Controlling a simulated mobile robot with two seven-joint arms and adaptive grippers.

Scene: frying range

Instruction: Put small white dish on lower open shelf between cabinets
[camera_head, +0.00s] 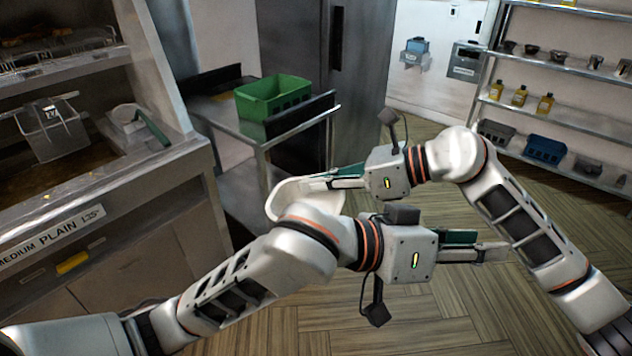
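The small white dish (284,197) is tilted in the middle of the camera_head view, and my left forearm hides its lower part. My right gripper (330,181), on the arm from the right, is shut on the dish's right-hand rim. My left gripper (490,250), on the arm crossing from the left, points right and holds nothing visible. Its finger gap is not clear from this angle. Between the fryer cabinet and the tall grey cabinet (345,80) stands a metal table. The dark space under its top (225,125) is partly hidden, so its lower shelf is unclear.
A green bin (272,96) stands on the metal table. The fryer counter (150,165) with a wire basket (52,128) is on the left. A wall rack (560,115) with bottles and bowls is at right. The wooden floor (420,115) between is clear.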

